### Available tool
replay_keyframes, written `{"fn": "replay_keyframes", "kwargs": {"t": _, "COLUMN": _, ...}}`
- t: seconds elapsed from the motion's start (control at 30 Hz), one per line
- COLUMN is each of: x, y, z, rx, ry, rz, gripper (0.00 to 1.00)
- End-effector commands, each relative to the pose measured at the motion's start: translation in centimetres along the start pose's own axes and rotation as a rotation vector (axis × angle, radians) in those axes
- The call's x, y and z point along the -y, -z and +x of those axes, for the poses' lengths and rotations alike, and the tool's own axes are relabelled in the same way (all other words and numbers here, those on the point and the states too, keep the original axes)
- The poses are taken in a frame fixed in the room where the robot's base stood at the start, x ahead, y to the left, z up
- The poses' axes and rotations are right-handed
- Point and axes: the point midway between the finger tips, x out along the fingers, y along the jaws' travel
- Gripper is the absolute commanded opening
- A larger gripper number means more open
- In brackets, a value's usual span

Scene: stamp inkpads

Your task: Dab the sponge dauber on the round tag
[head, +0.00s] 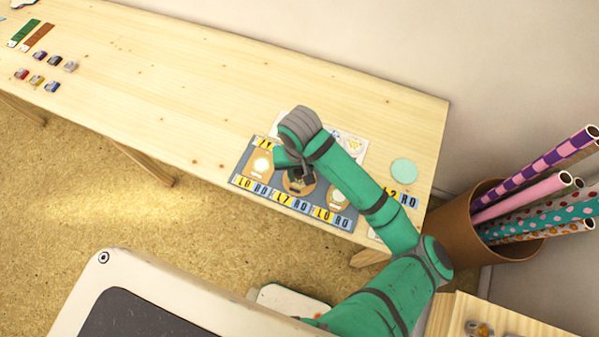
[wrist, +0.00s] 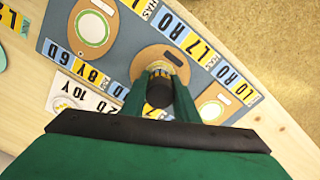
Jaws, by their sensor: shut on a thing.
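My gripper (head: 300,172) reaches down over the middle of the grey mat (head: 237,181). In the wrist view my gripper (wrist: 160,95) is shut on a dark, short cylinder with a yellowish end, which looks like the sponge dauber (wrist: 159,97). Below it is a tan, rounded piece, which may be the round tag (wrist: 143,65); it also shows in the head view (head: 298,188). The gripper and dauber cover much of it. I cannot tell whether the dauber touches it.
Other tan pieces with pale centres lie on the mat to the left (head: 261,163) and right (head: 337,196). A mint disc (head: 404,172) lies right of the mat. Small coloured blocks (head: 38,80) sit far left. A bin of paper rolls (head: 456,220) stands beyond the right table end.

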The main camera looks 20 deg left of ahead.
Motion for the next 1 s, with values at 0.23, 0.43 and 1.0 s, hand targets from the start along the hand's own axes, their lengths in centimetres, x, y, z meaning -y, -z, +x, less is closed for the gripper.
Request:
{"fn": "replay_keyframes", "kwargs": {"t": 0.23, "x": 0.0, "y": 0.0, "z": 0.0, "rx": 0.001, "ry": 0.0, "rz": 0.0, "gripper": 0.11}}
{"fn": "replay_keyframes", "kwargs": {"t": 0.43, "x": 0.0, "y": 0.0, "z": -0.5, "rx": 0.0, "ry": 0.0, "rz": 0.0, "gripper": 0.11}}
{"fn": "replay_keyframes", "kwargs": {"t": 1.0, "x": 0.0, "y": 0.0, "z": -1.2, "rx": 0.0, "ry": 0.0, "rz": 0.0, "gripper": 0.11}}
